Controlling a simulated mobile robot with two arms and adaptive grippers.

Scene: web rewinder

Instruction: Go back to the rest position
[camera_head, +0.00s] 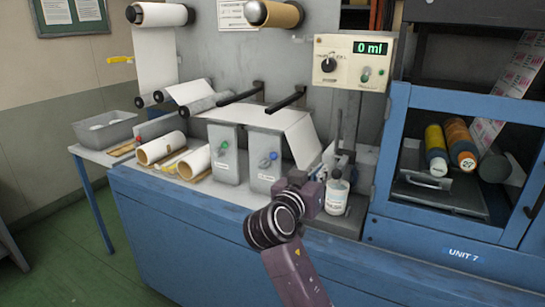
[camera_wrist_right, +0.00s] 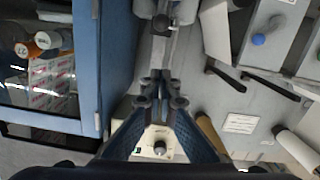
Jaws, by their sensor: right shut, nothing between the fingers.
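My right arm comes in from the bottom of the head view. Its purple and black wrist reaches up beside a small white labelled bottle (camera_head: 337,194) on the blue bench. My right gripper (camera_wrist_right: 161,80) shows from close by in the right wrist view, with its dark fingers brought together and nothing held. In the head view the fingers are small and partly hidden by the wrist, just left of the bottle. Whether they touch the bottle cannot be told. My left gripper is in neither view.
A dispenser box (camera_head: 347,62) reading "0 ml" stands above the bottle. Two grey control boxes (camera_head: 226,154) and paper rolls (camera_head: 160,147) lie to the left. A blue cabinet (camera_head: 452,231) with rolls inside is close on the right. Green floor (camera_head: 75,265) is clear at the left.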

